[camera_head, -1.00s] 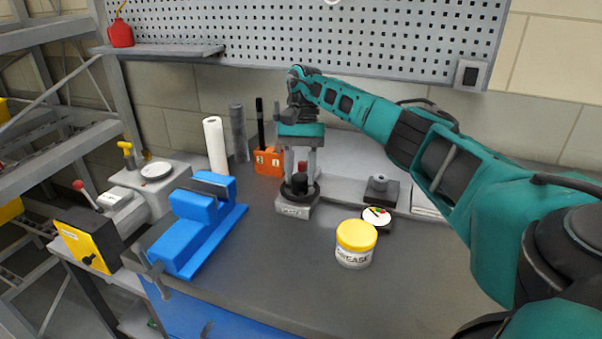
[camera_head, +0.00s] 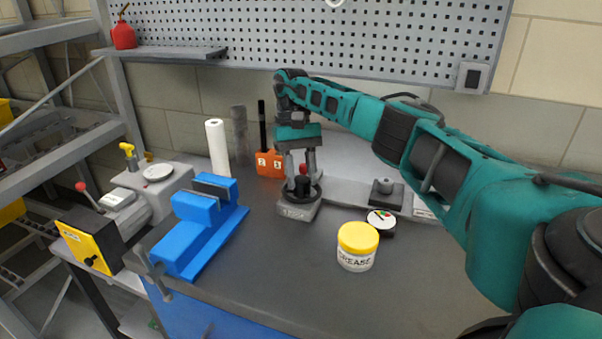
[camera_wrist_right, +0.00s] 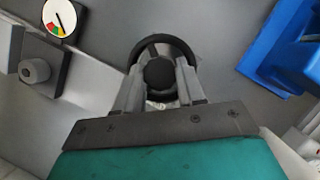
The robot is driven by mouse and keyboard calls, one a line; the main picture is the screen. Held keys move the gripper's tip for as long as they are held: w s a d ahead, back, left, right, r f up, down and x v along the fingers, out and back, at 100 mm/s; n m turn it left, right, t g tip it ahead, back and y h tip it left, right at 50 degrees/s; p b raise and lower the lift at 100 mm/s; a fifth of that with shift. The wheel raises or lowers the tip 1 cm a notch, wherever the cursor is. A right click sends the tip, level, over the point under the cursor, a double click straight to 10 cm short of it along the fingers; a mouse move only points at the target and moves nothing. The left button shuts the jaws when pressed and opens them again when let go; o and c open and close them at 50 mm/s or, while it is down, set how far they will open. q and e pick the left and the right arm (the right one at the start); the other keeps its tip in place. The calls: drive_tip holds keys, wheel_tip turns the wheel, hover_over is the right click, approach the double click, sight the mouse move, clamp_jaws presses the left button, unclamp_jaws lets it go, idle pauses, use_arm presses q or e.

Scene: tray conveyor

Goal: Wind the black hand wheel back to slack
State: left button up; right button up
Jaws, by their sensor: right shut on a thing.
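The black hand wheel (camera_head: 314,193) sits flat on a grey block (camera_head: 298,211) on the bench. My right gripper (camera_head: 300,180) points down over it, shut on the wheel's black hub. In the right wrist view, the gripper (camera_wrist_right: 158,82) has one finger on each side of the round hub (camera_wrist_right: 159,73), and the wheel's rim (camera_wrist_right: 163,39) arcs beyond. A small red knob (camera_head: 304,169) shows between the fingers in the head view. A round white gauge (camera_head: 381,219) with coloured marks lies to the right; it also shows in the wrist view (camera_wrist_right: 58,18). My left gripper is out of view.
A grease tub (camera_head: 357,247) with a yellow lid stands front right of the wheel. A blue vise (camera_head: 200,225) stands to the left, an orange holder (camera_head: 269,163) behind. A grey block with a round knob (camera_head: 383,190) is at right.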

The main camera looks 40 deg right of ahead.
drive_tip(key=o, duration=1)
drive_tip(key=shift+o, duration=0.2)
drive_tip(key=shift+r, duration=0.1)
drive_tip(key=p+v, duration=0.1)
drive_tip(key=v, duration=0.4)
drive_tip(key=shift+a+r, duration=0.1)
drive_tip(key=shift+p+v, duration=0.7)
drive_tip(key=shift+v, duration=0.4)
